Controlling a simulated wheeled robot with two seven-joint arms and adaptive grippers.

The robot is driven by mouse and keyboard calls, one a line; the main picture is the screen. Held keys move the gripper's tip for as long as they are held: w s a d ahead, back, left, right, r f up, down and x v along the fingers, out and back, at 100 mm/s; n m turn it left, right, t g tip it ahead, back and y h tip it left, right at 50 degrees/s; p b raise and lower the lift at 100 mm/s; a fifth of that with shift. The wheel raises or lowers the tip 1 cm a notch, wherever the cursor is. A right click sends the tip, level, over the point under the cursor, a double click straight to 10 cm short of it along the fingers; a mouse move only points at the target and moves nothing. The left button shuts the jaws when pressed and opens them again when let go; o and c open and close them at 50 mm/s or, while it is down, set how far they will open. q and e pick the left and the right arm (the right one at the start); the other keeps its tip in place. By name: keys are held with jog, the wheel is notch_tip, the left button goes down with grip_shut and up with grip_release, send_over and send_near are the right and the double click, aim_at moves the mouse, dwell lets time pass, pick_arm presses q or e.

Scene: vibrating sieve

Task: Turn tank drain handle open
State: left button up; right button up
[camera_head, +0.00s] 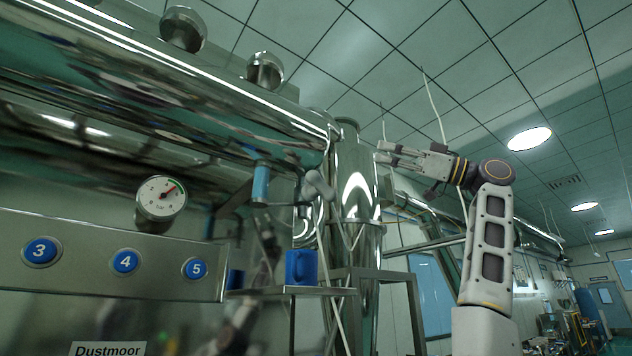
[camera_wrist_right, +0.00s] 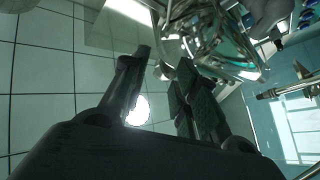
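A large shiny horizontal steel tank (camera_head: 200,105) fills the upper left of the head view. A blue-gripped handle (camera_head: 260,183) hangs below its right end, and a grey lever (camera_head: 319,186) sits just right of it. I cannot tell for sure which of these is the drain handle. My right gripper (camera_head: 381,153) is raised to the right of both, apart from them, with its fingers pointing left. In the right wrist view its fingers (camera_wrist_right: 158,75) are spread with nothing between them. My left gripper is not in view.
A vertical steel cylinder (camera_head: 357,190) stands between the handles and my right gripper. A blue mug (camera_head: 300,267) stands on a small metal shelf (camera_head: 345,291) below. A gauge (camera_head: 161,198) and a panel with numbered blue buttons (camera_head: 75,255) are at left.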

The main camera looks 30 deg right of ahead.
aim_at(320, 190)
jog(key=s+a+f+n+g, duration=0.1)
jog(key=a+f+n+g, duration=0.1)
jog(key=f, duration=0.3)
jog(key=a+f+n+g+h, duration=0.1)
jog(key=a+f+n+g, duration=0.1)
jog(key=f+n+g, duration=0.1)
jog(key=shift+s+a+f+g, duration=0.2)
jog(key=shift+s+f+g, duration=0.15)
jog(key=shift+f+g, duration=0.5)
jog(key=shift+w+a, duration=0.1)
jog(key=shift+p+x, duration=1)
jog(key=shift+x, duration=5.75)
jog(key=shift+w+f, duration=0.1)
grip_shut()
